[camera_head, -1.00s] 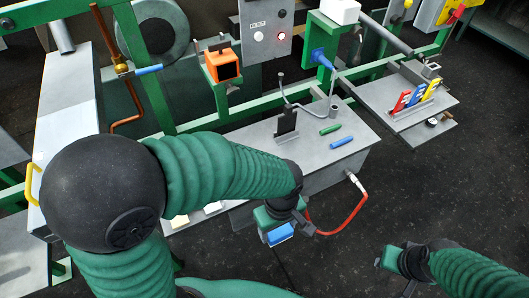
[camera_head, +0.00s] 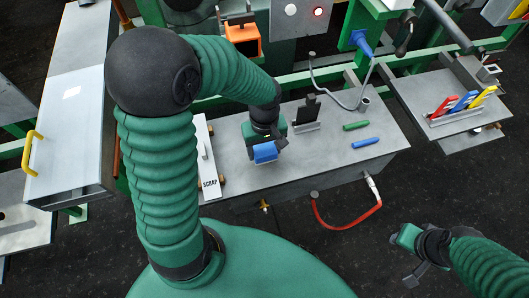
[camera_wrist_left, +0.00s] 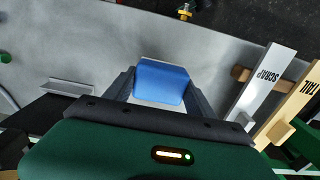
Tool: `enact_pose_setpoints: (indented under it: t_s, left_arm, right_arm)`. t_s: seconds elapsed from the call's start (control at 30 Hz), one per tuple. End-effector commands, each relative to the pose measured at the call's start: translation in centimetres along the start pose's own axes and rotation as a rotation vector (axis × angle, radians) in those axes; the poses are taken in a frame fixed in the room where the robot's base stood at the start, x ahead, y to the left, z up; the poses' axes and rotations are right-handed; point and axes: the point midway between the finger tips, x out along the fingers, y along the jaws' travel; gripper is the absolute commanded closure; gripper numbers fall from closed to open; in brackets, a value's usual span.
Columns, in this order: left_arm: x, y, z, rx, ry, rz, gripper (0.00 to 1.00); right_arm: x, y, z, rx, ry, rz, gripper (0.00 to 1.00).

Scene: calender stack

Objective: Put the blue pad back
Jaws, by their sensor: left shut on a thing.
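My left gripper (camera_head: 264,148) is shut on the blue pad (camera_head: 265,153) over the left part of the grey bench top (camera_head: 330,160). In the left wrist view the blue pad (camera_wrist_left: 162,80) sits between the two dark fingers, with the grey bench top behind it. I cannot tell how high the pad is above the bench. My right gripper (camera_head: 408,255) is low at the right, over the dark floor and away from the bench. Its fingers are too small and dark to read.
A black upright plate (camera_head: 308,108) stands on the bench right of the pad. A white SCRAP bar (camera_head: 207,165) is left of the gripper. A red hose (camera_head: 350,218) hangs at the front.

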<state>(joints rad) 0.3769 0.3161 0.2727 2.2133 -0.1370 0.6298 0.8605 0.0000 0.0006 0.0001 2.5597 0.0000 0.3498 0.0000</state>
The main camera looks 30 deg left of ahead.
Motion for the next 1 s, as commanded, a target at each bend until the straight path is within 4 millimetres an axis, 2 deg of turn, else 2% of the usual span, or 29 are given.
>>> enact_pose_setpoints:
  t_s: [0.2,0.27,0.3,0.4,0.43,0.57,0.6,0.87,1.0]
  left_arm:
    - [3.3,-0.2,-0.1,0.003,-0.002,-0.003,0.69]
    - [3.6,-0.1,-0.2,0.002,-0.001,-0.002,0.69]
    - [3.6,-0.1,-0.2,0.001,0.0,-0.001,0.75]
    - [3.5,0.0,-0.2,0.001,0.0,-0.001,0.75]
    - [3.5,0.0,-0.2,0.001,0.0,-0.001,0.34]
    - [3.5,-0.1,-0.2,0.001,0.0,-0.001,0.17]
    - [3.5,-0.1,-0.2,0.001,0.0,-0.001,0.15]
    - [3.4,-0.1,-0.2,0.001,0.001,-0.001,0.15]
    - [1.9,0.0,-0.3,0.001,0.004,0.001,0.15]
  right_arm:
    - [0.8,0.0,0.2,0.0,0.0,0.0,0.65]
    - [0.8,0.0,0.2,0.0,0.0,0.0,0.65]
    - [0.7,0.0,0.2,0.0,0.0,0.0,0.65]
    - [0.7,0.0,0.2,0.0,0.0,0.0,0.65]
    - [0.7,0.0,0.2,0.0,0.0,0.0,0.65]
    - [0.7,0.0,0.2,0.0,0.0,0.0,0.65]
    - [0.7,0.0,0.2,0.0,0.0,0.0,0.65]
    - [0.7,0.0,0.2,0.0,0.0,0.0,0.65]
    - [0.2,0.0,0.1,0.0,0.0,0.0,0.65]
